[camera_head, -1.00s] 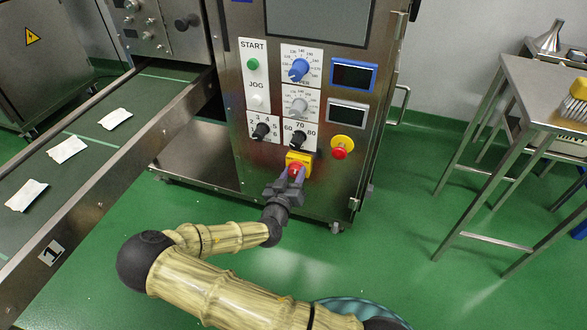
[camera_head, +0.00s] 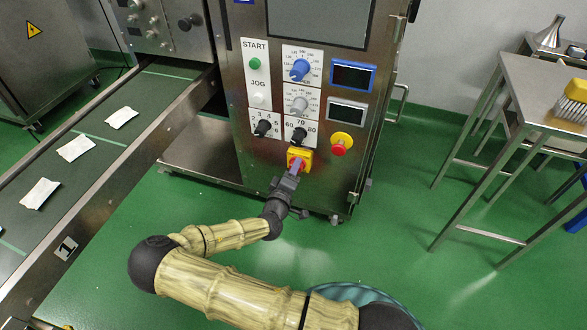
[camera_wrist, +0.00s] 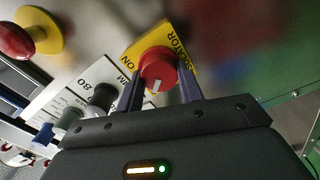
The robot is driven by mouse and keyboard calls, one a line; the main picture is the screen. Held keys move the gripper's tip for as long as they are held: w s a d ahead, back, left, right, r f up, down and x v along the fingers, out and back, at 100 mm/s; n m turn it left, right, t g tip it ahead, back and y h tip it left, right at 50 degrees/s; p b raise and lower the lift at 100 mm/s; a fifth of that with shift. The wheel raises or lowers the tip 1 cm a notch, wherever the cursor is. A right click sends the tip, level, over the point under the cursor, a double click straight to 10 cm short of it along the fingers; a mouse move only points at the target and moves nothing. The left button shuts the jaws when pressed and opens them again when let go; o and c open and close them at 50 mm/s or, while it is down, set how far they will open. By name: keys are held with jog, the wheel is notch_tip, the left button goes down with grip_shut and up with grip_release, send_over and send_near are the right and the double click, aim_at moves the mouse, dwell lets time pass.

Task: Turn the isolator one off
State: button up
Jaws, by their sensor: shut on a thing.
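The isolator is a red rotary knob on a yellow plate (camera_head: 306,155) low on the steel machine's front panel. In the wrist view the red knob (camera_wrist: 158,70) has a white mark on its face, and its yellow plate (camera_wrist: 181,42) shows "ON" and part of the word "ISOLATOR". My gripper (camera_head: 296,166) reaches up to the knob from below, and its two fingers (camera_wrist: 160,92) stand on either side of it, shut on it. In the head view my gripper covers part of the knob.
A red button on a yellow disc (camera_head: 340,145) sits right of and above the isolator. Black dials (camera_head: 298,136) are just above it. A conveyor (camera_head: 100,172) with white packets runs at the left. A steel table (camera_head: 550,100) stands at the right. Green floor lies open between.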

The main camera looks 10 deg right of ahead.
jog(key=shift+a+n, duration=0.1)
jog(key=shift+n, duration=0.4)
jog(key=o, duration=1)
jog(key=shift+s, duration=0.1)
jog(key=p+v, duration=0.4)
jog(key=v, duration=1.3)
jog(key=shift+s, duration=0.1)
